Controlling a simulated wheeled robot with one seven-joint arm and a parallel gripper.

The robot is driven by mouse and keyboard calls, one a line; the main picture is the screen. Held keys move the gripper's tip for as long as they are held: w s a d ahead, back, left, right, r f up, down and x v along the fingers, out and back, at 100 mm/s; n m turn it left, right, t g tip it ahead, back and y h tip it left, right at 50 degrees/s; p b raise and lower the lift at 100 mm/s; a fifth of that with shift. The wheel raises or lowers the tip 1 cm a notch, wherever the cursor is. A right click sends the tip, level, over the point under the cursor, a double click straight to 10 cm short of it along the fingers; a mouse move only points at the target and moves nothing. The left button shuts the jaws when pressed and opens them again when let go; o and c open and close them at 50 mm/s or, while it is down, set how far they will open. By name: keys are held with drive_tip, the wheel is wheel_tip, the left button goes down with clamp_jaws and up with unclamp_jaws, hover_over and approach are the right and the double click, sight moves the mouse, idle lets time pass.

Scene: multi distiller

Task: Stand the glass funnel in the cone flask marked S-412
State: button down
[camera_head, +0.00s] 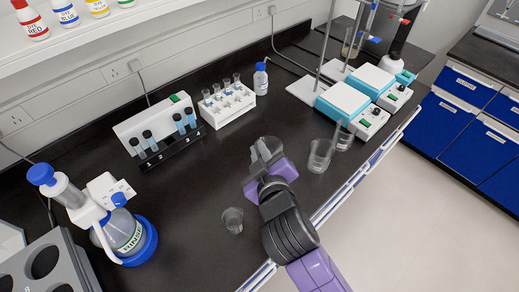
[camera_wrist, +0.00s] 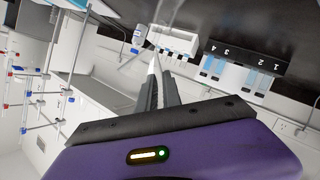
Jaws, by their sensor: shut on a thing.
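My gripper (camera_head: 266,158) is over the middle of the dark bench in the head view, shut on a clear glass piece that looks like the glass funnel (camera_head: 268,146). Its outline is faint and partly hidden by the fingers. In the wrist view the fingers (camera_wrist: 160,82) are close together, with faint see-through glass around their tips. I cannot make out a cone flask marked S-412; no such label is readable. A glass vessel (camera_head: 350,49) stands at the back by the stands, its shape unclear.
Clear beakers (camera_head: 319,157) stand right of my gripper, and a small one (camera_head: 232,220) stands to its lower left. Hotplates (camera_head: 344,101), a tube rack (camera_head: 228,106), a cuvette rack (camera_head: 168,146) and the rinse bottle (camera_head: 128,240) surround it. The bench between is clear.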

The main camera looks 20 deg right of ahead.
drive_tip(key=shift+f+b, duration=0.85)
drive_tip(key=shift+f, duration=0.3)
drive_tip(key=c, duration=1.4)
unclamp_jaws()
drive_tip(key=shift+c, duration=0.2)
drive_tip(key=b+v, duration=0.1)
drive_tip(key=v, duration=0.6)
drive_tip(key=shift+s, duration=0.4)
drive_tip(key=shift+a+r, duration=0.15)
